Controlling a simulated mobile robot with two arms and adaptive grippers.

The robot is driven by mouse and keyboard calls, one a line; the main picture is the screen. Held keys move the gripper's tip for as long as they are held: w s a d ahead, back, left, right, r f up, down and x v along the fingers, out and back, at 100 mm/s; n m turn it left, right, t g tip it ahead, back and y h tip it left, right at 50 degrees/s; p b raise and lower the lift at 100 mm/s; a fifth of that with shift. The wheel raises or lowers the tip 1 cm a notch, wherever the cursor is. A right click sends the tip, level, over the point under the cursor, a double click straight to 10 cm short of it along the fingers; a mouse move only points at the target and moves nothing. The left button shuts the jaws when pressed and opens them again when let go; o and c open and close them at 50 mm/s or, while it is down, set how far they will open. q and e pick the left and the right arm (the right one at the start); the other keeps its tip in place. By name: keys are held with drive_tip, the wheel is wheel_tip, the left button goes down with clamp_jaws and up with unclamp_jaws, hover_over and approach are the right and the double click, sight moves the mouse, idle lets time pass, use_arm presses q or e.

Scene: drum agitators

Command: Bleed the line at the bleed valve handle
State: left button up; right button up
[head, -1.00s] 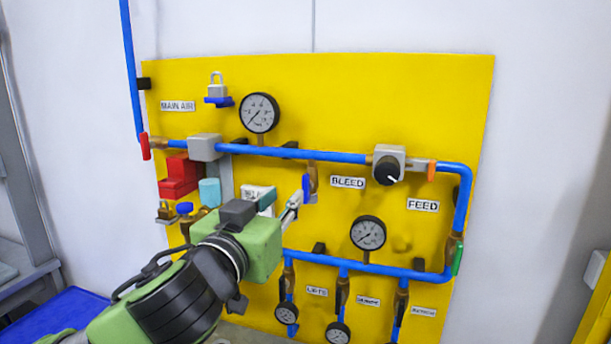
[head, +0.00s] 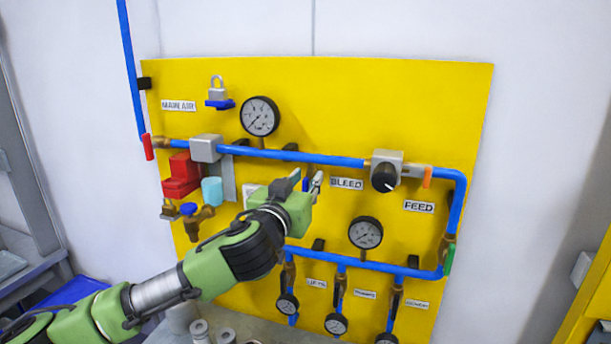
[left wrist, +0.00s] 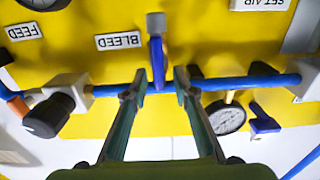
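The bleed valve handle is a blue lever. In the head view a sliver of the lever (head: 305,185) shows just left of the BLEED label (head: 347,183), mostly hidden by my left gripper (head: 316,183). In the left wrist view, which is upside down, the blue lever (left wrist: 157,62) hangs from a grey valve end, near the inverted BLEED label (left wrist: 119,41). My left gripper (left wrist: 158,88) is open, with one finger on each side of the lever's free end. A gap shows on both sides. My right gripper is not in view.
A blue pipe (head: 300,157) crosses the yellow panel (head: 420,95) close to the gripper. A gauge (head: 260,116), a black regulator knob (head: 385,177) and a lower gauge (head: 366,232) stick out nearby. Red and brass fittings stand at the left.

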use_arm(q)
drive_tip(key=shift+c, duration=0.4)
clamp_jaws()
drive_tip(key=shift+s+d+f+m+b, duration=0.1)
drive_tip(key=shift+d+m+b, duration=0.1)
drive_tip(key=shift+m+b, duration=0.35)
drive_tip(key=shift+d+f+m+b, duration=0.15)
drive_tip(key=shift+m+b, duration=0.15)
drive_tip(key=shift+m, duration=0.35)
drive_tip(key=shift+s+d+f+m+p, duration=0.1)
drive_tip(key=shift+d+f+m+p, duration=0.25)
drive_tip(key=shift+m, duration=2.2)
drive_tip(key=shift+s+d+f+m+p, duration=0.2)
drive_tip(key=shift+d+f+m, duration=0.15)
drive_tip(key=shift+m, duration=2.25)
drive_tip(key=shift+s+d+f+m+p, duration=0.1)
drive_tip(key=shift+d+f+m+p, duration=0.3)
drive_tip(key=shift+m, duration=2.15)
drive_tip(key=shift+a+f, duration=0.1)
drive_tip(key=shift+f, duration=0.05)
